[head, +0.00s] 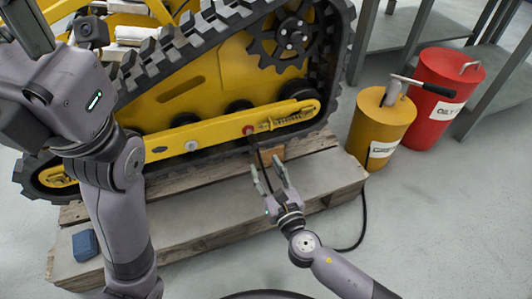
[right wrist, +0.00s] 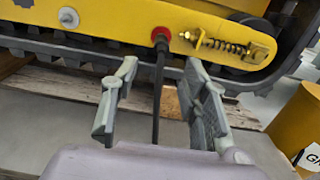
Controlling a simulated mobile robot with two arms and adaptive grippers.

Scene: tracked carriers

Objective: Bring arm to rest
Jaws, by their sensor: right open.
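My right gripper (head: 270,172) is open in front of the yellow track frame (head: 195,139), above the wooden pallet (head: 205,212). Its fingers also stand apart in the right wrist view (right wrist: 160,85). A black hose (right wrist: 158,92) hangs from a red fitting (right wrist: 160,36) on the frame and shows between the fingers. I see no finger closed on it. The red fitting also shows in the head view (head: 248,130).
A yellow can (head: 378,128) and a red can (head: 440,95) stand on the floor at the right, near grey shelving. A blue block (head: 85,245) lies on the pallet's left end. The hose loops onto the floor right of the pallet. Floor at the lower right is clear.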

